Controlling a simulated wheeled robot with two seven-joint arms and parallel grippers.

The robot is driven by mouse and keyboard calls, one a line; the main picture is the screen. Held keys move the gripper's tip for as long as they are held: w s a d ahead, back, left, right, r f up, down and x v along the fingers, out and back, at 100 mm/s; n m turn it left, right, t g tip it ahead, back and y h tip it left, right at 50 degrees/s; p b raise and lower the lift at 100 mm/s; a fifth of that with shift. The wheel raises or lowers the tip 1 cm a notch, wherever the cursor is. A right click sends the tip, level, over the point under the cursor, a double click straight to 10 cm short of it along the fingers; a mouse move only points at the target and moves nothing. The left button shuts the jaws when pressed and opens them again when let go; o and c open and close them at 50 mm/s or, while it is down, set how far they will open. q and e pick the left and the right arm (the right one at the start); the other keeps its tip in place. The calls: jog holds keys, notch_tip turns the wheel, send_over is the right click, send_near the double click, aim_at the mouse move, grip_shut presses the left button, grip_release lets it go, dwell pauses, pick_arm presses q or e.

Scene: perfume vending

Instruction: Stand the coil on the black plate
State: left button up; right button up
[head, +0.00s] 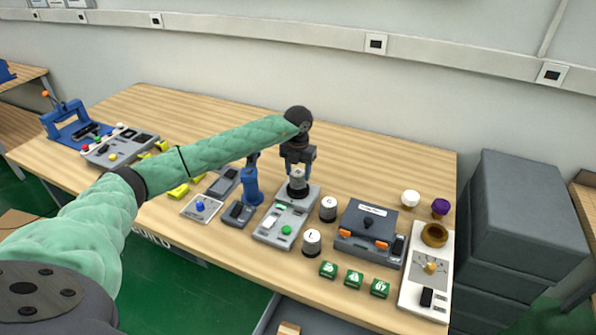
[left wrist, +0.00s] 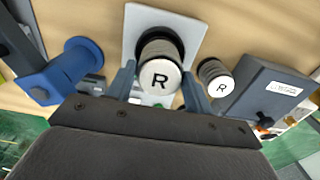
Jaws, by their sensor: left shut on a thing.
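A coil with a white top marked R (left wrist: 160,76) and a dark wound body is between the fingers of my left gripper (head: 299,163). The gripper points down and is shut on the coil (head: 297,180). The coil is upright over the far end of a light grey device (head: 271,236). A black round part (head: 298,192) shows directly under the coil. I cannot tell whether this is the black plate or the coil's own base, nor whether the coil touches the device. My right gripper is not in view.
A second R coil (head: 328,209) stands right of the device, and another coil (head: 311,242) stands nearer the front. A blue stand (head: 252,187) is close on the left. A dark grey box (head: 366,229) is to the right, with several green blocks (head: 354,278) in front.

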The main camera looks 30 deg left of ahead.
pick_arm(q)
jog(key=shift+f+b, duration=0.35)
jog(key=shift+f, duration=0.05)
dwell(0.4)
jog(key=o, duration=1.4)
jog(key=shift+o, duration=0.2)
jog(key=shift+r, duration=0.1)
jog(key=shift+r+p, duration=0.85)
jog(key=shift+r, duration=2.55)
